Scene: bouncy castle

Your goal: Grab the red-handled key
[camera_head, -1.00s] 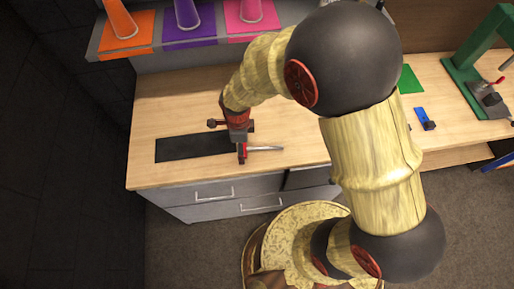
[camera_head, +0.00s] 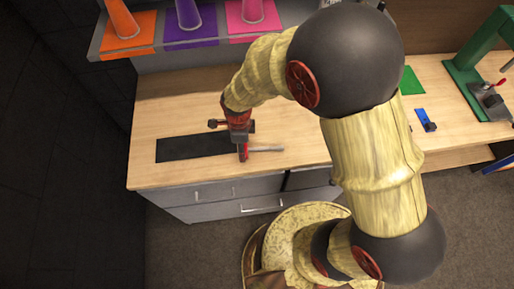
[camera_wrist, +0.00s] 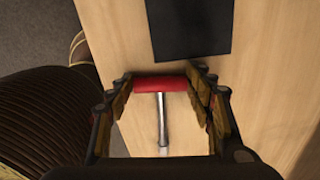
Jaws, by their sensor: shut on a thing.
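The red-handled key has a red bar handle (camera_wrist: 161,84) and a grey metal shaft (camera_wrist: 162,122). In the wrist view the handle lies crosswise between my two fingers, and the shaft runs toward the bottom of the picture. My gripper (camera_wrist: 160,88) is shut on the red handle. In the head view my gripper (camera_head: 240,145) points down at the front part of the wooden bench, and the key's shaft (camera_head: 266,149) sticks out to its right. The head view does not show clearly whether the key touches the bench top.
A black mat (camera_head: 185,148) lies left of my gripper on the wooden bench (camera_head: 290,110). A shelf behind holds orange (camera_head: 121,18), purple (camera_head: 188,14) and pink (camera_head: 252,10) cones. A blue item (camera_head: 425,119) and green stand (camera_head: 468,66) are at the right.

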